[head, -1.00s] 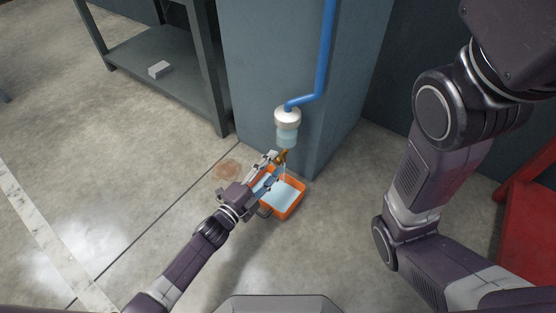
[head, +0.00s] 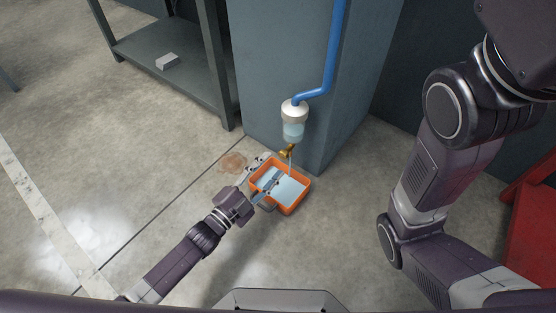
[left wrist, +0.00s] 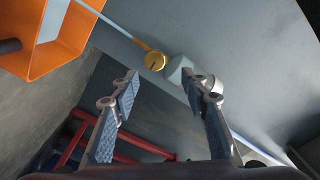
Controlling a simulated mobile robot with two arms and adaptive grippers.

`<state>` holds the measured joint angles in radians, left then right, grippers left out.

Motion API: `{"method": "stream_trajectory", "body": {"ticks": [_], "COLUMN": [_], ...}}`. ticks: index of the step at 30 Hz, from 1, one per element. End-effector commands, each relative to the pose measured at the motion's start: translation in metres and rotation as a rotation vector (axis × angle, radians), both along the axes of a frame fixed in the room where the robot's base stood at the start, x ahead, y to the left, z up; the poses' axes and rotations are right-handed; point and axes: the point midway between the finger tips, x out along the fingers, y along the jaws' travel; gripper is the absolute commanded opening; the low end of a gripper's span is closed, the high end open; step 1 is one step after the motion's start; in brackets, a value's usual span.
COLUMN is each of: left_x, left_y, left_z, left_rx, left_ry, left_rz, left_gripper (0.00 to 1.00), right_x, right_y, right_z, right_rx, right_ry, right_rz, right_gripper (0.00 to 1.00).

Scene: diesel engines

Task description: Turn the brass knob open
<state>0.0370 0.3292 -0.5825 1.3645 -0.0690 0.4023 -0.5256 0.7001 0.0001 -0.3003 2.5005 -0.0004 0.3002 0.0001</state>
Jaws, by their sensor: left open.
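The brass knob (head: 287,152) sits under a clear filter bowl with a white cap (head: 294,108). In the left wrist view the knob (left wrist: 155,61) shows as a round gold face with a dark mark. A thin pale stream runs from the brass fitting into an orange tray (head: 292,207) holding pale blue liquid. My left gripper (head: 269,168) is open and empty, over the tray's left side and apart from the knob. In the left wrist view its fingers (left wrist: 162,82) are spread with the knob beyond them. My right gripper is out of view.
A blue pipe (head: 331,55) runs down the grey pillar (head: 268,55) to the filter. A brown stain (head: 233,162) lies on the floor left of the tray. A grey shelf (head: 185,75) stands back left. Something red (head: 535,215) stands at the right. Floor at left is clear.

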Motion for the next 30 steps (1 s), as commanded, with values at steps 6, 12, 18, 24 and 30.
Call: {"method": "stream_trajectory", "body": {"ticks": [6, 12, 18, 24, 30], "left_x": [-0.003, -0.004, 0.012, 0.038, 0.055], "left_y": [0.004, 0.007, -0.005, -0.024, -0.036], "left_z": [-0.002, -0.009, -0.012, -0.012, -0.011], "left_rx": [-0.415, -0.607, -0.631, -0.628, -0.628], "left_ry": [0.316, 0.481, 0.496, 0.494, 0.495], "left_rz": [-0.016, -0.007, -0.006, -0.007, -0.005], "left_gripper": [0.42, 0.42, 0.42, 0.42, 0.42], "right_x": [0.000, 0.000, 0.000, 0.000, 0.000], "right_y": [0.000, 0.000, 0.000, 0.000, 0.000], "right_z": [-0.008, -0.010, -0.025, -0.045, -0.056], "right_rx": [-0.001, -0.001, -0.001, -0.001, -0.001], "right_ry": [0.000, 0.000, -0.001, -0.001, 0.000], "right_rz": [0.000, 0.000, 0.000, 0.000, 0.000], "right_gripper": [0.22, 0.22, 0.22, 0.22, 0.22]}}
